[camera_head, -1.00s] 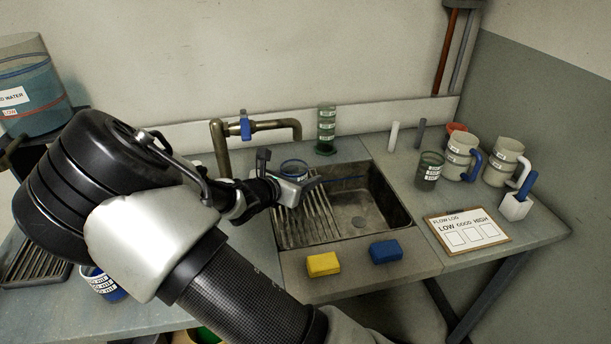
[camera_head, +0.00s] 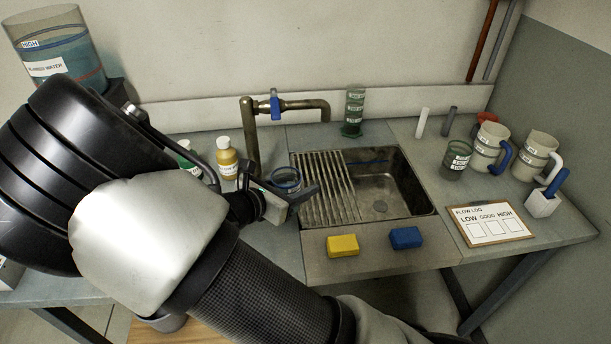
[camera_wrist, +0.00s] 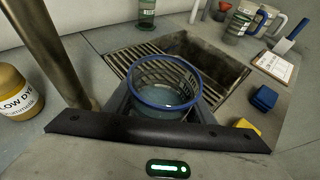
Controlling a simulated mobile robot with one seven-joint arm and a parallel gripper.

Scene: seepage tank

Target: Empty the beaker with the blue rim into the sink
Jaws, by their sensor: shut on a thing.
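The clear beaker with the blue rim (camera_head: 286,177) is held at the end of my arm, near the left edge of the drain rack. The wrist view shows the beaker (camera_wrist: 166,84) from above, looking upright, with some clear liquid low inside. My gripper (camera_head: 290,196) is shut on it; the wrist view shows the dark fingers (camera_wrist: 160,112) around its lower part. The sink (camera_head: 400,208) lies to the right of the beaker, its basin open and a drain in its floor. The beaker's lower side is partly hidden by the gripper.
A ribbed drain rack (camera_head: 325,190) covers the sink's left part. A brass tap (camera_head: 250,135) stands behind. A yellow dye bottle (camera_head: 227,160) is left of the tap. Yellow (camera_head: 342,245) and blue (camera_head: 406,238) sponges lie on the front edge. Mugs (camera_head: 490,150) stand right.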

